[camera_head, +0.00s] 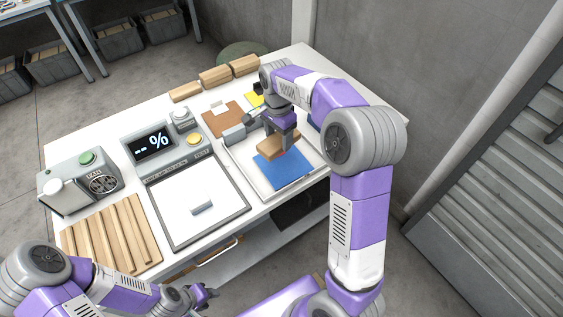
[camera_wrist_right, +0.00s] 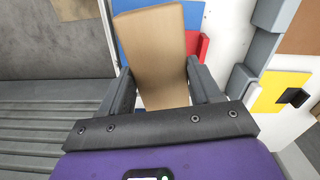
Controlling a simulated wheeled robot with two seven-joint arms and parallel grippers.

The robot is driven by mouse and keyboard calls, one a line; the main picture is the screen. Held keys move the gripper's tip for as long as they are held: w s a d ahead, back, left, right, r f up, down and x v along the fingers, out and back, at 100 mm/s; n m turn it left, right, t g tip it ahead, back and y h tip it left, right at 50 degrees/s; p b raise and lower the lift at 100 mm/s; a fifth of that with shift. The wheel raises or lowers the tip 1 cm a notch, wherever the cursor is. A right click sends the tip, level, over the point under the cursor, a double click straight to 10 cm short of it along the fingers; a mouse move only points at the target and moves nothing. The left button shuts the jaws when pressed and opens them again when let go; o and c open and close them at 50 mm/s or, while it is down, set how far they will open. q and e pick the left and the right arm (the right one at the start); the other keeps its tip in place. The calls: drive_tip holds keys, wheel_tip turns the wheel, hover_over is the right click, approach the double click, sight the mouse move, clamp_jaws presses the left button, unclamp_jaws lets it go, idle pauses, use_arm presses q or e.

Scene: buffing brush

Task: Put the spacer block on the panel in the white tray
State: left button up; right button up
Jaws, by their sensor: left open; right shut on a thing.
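My right gripper (camera_head: 281,136) is shut on a light wooden block (camera_head: 272,148), which I take as the spacer block. In the right wrist view the block (camera_wrist_right: 155,55) lies between both fingers of the gripper (camera_wrist_right: 157,85). It is over or on the blue panel (camera_head: 283,170) in the white tray (camera_head: 243,168). I cannot tell whether it touches the panel. Blue (camera_wrist_right: 193,14) and a red patch (camera_wrist_right: 204,47) show beside the block. My left gripper (camera_head: 207,293) is open and empty, low in front of the table.
A framed white board (camera_head: 190,227) with a small grey bar (camera_head: 202,208) lies left of the tray. A display unit (camera_head: 153,142), fan box (camera_head: 80,182) and slatted wooden rack (camera_head: 112,233) stand further left. Wooden blocks (camera_head: 215,76) line the back edge.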

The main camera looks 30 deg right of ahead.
sight(282, 162)
drive_tip(key=shift+d+r+m, duration=0.2)
drive_tip(key=shift+d+m, duration=0.5)
drive_tip(key=shift+m, duration=0.2)
wheel_tip(282, 162, down, 10)
drive_tip(key=b, duration=0.4)
drive_tip(key=shift+r, duration=0.2)
drive_tip(key=shift+f, duration=0.2)
drive_tip(key=o, duration=1.2)
drive_tip(key=shift+r, duration=0.15)
wheel_tip(282, 162, up, 12)
drive_tip(key=p, duration=0.4)
